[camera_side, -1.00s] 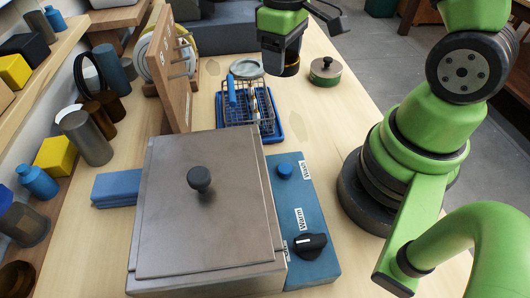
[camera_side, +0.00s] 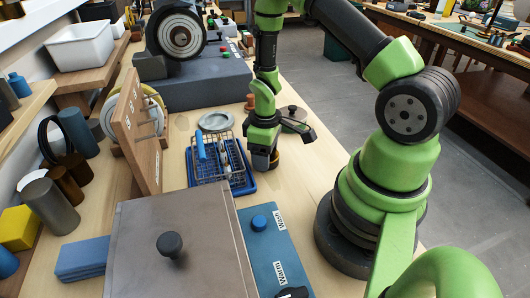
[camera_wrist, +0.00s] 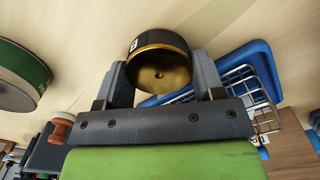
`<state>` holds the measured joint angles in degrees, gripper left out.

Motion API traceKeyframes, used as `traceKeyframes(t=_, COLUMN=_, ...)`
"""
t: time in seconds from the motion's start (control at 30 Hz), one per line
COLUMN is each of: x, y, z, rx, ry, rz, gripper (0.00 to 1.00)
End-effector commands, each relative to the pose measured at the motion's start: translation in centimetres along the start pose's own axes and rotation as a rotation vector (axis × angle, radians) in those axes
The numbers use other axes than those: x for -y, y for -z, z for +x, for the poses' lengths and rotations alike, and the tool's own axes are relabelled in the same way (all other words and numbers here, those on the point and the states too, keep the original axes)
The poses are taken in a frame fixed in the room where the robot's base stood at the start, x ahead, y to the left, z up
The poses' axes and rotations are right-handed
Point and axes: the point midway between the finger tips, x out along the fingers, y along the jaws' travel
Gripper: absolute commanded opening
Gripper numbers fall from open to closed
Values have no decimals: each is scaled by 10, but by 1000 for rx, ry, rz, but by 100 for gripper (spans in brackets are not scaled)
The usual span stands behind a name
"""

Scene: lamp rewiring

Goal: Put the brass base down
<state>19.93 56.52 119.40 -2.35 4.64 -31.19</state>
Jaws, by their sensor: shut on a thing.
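The brass base (camera_wrist: 160,68) is a short round cup, dark outside with a brass-coloured inside, and it sits between my gripper's two fingers in the wrist view. My gripper (camera_wrist: 163,82) is shut on it. In the side view my gripper (camera_side: 265,158) points down just right of the blue tray, and the brass base (camera_side: 275,159) shows partly behind the fingers. It is low over the wooden bench; I cannot tell whether it touches the bench.
A wire basket (camera_side: 208,167) stands in the blue tray (camera_side: 250,186) beside my gripper. A green round tin (camera_side: 293,114) is behind it to the right. A grey disc (camera_side: 215,121) lies behind the basket. A metal-lidded box (camera_side: 180,225) is in front. Bare bench lies right of the gripper.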

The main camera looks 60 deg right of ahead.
Motion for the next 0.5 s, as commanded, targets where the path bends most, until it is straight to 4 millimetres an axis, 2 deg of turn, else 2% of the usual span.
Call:
traceKeyframes(t=0.33, x=0, y=0, z=3, rx=0, ry=0, rz=1, gripper=22)
traceKeyframes(t=0.37, x=0, y=0, z=3, rx=0, ry=0, rz=1, gripper=67)
traceKeyframes(t=0.4, x=0, y=0, z=3, rx=0, ry=0, rz=1, gripper=73)
traceKeyframes(t=0.5, x=0, y=0, z=3, rx=0, ry=0, rz=1, gripper=73)
